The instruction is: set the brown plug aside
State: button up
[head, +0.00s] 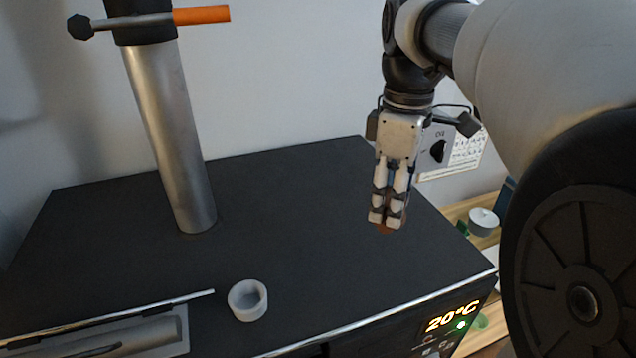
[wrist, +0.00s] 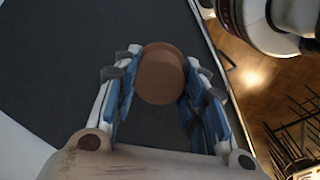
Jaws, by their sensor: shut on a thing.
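The brown plug (wrist: 160,78) is a short round piece, held between the fingers of my gripper (wrist: 163,88) in the wrist view. In the head view my gripper (head: 386,222) points down over the right part of the black top of the kiln-like box (head: 300,200). Only a small brown bit of the plug (head: 384,230) shows below the fingertips there. The fingers hide most of it. I cannot tell for sure whether the plug touches the black top or hangs just above it.
A white ring-shaped cup (head: 248,300) stands near the front edge of the black top. A metal post (head: 170,130) with an orange-ended bar (head: 200,15) rises at the left. A display reads 20°C (head: 452,317). The middle of the top is clear.

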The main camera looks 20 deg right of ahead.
notch_tip(320, 180, down, 12)
jog(key=shift+d+r+b, duration=0.1)
jog(key=shift+d+b, duration=0.05)
jog(key=shift+b, duration=0.35)
jog(key=shift+f, duration=0.25)
jog(key=o, duration=1.1)
jog(key=shift+r, duration=0.1)
